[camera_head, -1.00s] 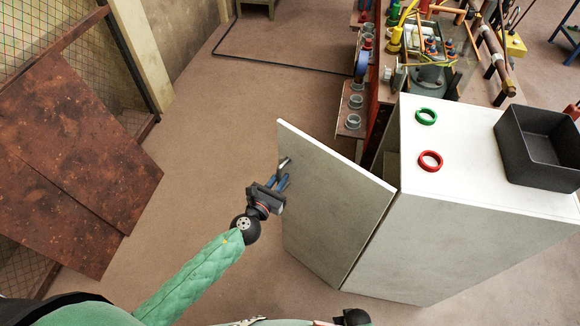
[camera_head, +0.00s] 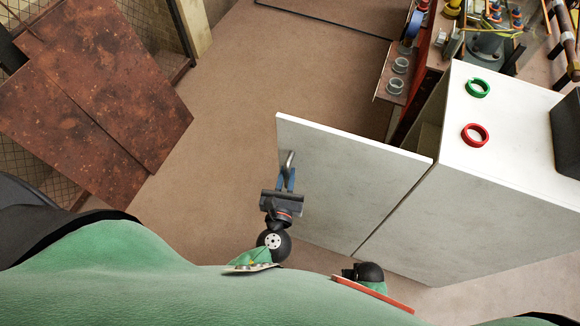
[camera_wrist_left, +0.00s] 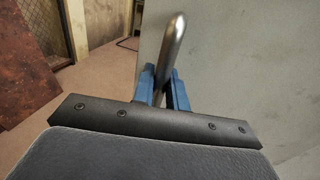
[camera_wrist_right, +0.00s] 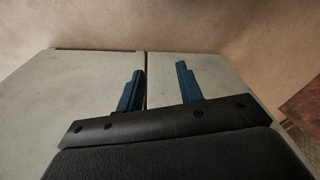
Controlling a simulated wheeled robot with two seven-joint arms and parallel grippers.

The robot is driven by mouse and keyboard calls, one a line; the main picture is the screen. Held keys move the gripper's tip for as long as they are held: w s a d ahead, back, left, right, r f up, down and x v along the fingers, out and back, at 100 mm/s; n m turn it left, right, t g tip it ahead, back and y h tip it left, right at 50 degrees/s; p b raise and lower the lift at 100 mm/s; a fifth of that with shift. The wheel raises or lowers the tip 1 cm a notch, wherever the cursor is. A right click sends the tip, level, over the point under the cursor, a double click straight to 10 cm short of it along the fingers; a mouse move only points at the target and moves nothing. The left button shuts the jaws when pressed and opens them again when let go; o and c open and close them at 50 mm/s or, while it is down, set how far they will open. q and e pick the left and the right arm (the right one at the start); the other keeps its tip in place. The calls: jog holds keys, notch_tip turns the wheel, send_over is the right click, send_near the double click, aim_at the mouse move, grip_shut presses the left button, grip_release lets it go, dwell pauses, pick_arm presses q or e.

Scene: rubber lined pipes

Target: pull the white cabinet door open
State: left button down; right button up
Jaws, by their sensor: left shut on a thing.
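The white cabinet door (camera_head: 345,180) stands swung out from the white cabinet (camera_head: 480,210), with a dark gap into the cabinet behind its far hinge edge. The metal handle (camera_head: 289,160) is near the door's free left edge. My left gripper (camera_head: 286,180) is shut on the handle; its blue fingers sit on both sides of the bar in the left wrist view, where the handle (camera_wrist_left: 174,50) rises above them. My right gripper (camera_wrist_right: 160,85) is open and empty, facing pale panels with a dark seam between them. In the head view its fingers are hidden.
A green ring (camera_head: 477,88), a red ring (camera_head: 475,135) and a dark bin (camera_head: 567,135) are on the cabinet top. Rusty panels (camera_head: 95,85) lean at left. Brown floor between is clear.

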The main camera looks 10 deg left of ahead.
pick_arm(q)
jog(key=shift+s, duration=0.4)
pick_arm(e)
jog(key=shift+w+a+r, duration=0.1)
jog(key=shift+w+r, duration=0.15)
jog(key=shift+r, duration=0.3)
pick_arm(q)
jog(key=c, duration=1.5)
grip_release()
jog(key=shift+s, duration=0.1)
